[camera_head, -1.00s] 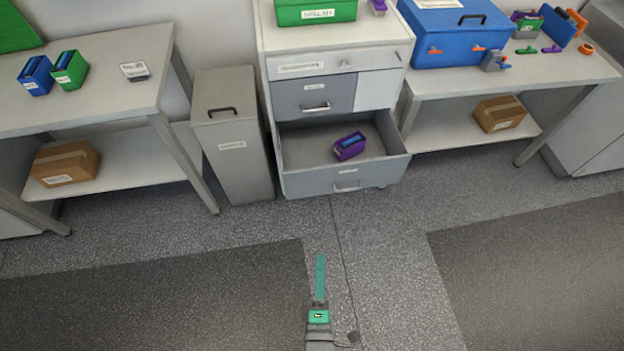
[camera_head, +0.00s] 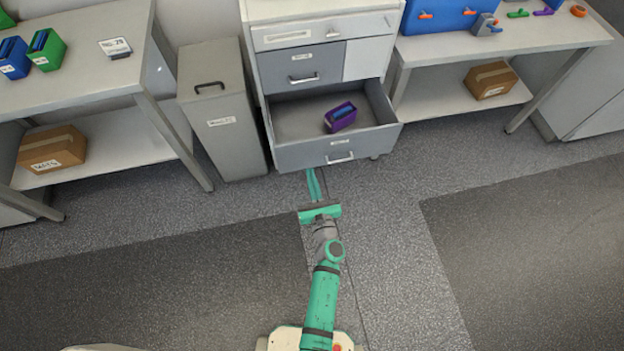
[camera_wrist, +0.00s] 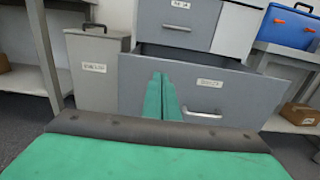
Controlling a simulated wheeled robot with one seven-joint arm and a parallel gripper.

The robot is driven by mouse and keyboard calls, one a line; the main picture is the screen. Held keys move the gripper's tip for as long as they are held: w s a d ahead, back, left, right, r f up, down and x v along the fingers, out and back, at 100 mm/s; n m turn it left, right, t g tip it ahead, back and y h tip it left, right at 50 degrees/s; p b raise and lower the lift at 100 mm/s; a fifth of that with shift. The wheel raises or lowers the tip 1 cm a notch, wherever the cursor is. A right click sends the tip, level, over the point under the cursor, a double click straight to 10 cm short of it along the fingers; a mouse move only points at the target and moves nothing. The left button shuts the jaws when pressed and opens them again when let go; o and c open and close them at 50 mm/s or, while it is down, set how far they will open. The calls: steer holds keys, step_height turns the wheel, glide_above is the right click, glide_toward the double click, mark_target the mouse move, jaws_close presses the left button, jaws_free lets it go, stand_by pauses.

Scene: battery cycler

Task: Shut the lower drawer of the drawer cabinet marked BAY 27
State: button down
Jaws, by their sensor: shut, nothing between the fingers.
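The drawer cabinet (camera_head: 386,64) stands at the back centre of the head view. Its lower drawer (camera_head: 300,154) is pulled well out, with a purple bin (camera_head: 341,116) holding something blue inside. The drawer front also fills the middle of the wrist view (camera_wrist: 225,92), with a bar handle (camera_wrist: 201,111) right of my fingers. My gripper (camera_head: 313,178) is shut and empty, its green fingers pointing at the drawer front, left of the handle. In the wrist view the fingertips (camera_wrist: 161,80) overlap the front; I cannot tell whether they touch it. No BAY 27 marking is legible.
A grey lidded bin (camera_head: 222,110) stands close to the cabinet's left. Benches flank both, the left bench (camera_head: 90,85) and the right bench (camera_head: 480,50), with cardboard boxes on their lower shelves. The floor (camera_head: 390,230) before the cabinet is clear.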

mark_target(303, 144)
steer(key=x, duration=1)
